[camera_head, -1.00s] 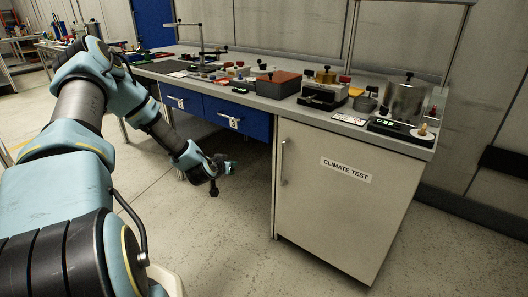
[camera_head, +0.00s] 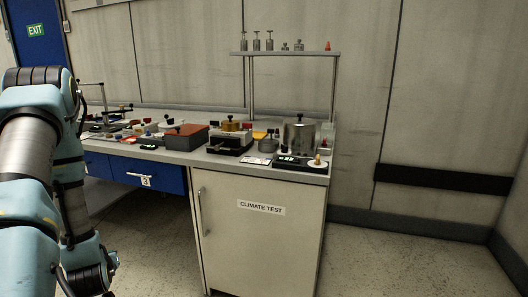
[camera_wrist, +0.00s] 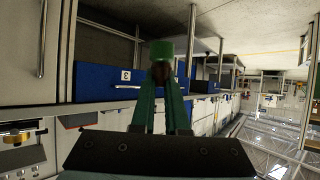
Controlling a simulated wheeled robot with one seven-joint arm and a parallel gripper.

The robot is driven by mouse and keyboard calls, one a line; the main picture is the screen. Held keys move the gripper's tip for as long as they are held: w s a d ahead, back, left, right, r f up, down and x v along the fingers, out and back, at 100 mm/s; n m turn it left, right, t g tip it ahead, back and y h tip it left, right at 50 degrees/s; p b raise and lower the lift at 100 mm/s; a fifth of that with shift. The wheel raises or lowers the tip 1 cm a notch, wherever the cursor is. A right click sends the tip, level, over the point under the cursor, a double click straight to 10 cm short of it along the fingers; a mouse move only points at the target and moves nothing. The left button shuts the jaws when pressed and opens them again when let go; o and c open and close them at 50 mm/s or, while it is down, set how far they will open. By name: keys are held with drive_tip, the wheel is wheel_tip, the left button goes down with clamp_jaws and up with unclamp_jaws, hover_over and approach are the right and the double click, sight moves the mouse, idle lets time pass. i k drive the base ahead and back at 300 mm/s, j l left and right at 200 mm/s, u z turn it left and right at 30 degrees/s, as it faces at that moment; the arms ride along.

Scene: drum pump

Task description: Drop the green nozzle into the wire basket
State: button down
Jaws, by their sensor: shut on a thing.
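In the wrist view the green nozzle (camera_wrist: 161,49) sits at the fingertips of my gripper (camera_wrist: 161,72). The two fingers converge on it and are shut on it. Its far side is hidden, and a dark part shows just below its green end. The nozzle is held in the air, with a bench and blue drawers behind it. In the head view my arm runs down the left edge, and my fingertips and the nozzle are out of frame. I do not see a wire basket in either view.
A bench (camera_head: 268,170) with instruments on top stands ahead, its white cabinet (camera_head: 262,245) marked CLIMATE TEST. Blue drawers (camera_head: 137,175) are to its left. A shelf (camera_head: 285,54) with weights stands above. Open floor (camera_head: 400,255) lies to the right, before a wall with a black rail (camera_head: 440,177).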

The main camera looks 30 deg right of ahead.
sight(269, 140)
drive_tip(key=l+z, duration=0.2)
drive_tip(key=z, duration=0.25)
drive_tip(key=i+l+z, duration=0.15)
drive_tip(key=z, duration=0.25)
drive_tip(key=i+l+z, duration=0.1)
drive_tip(key=z, duration=0.35)
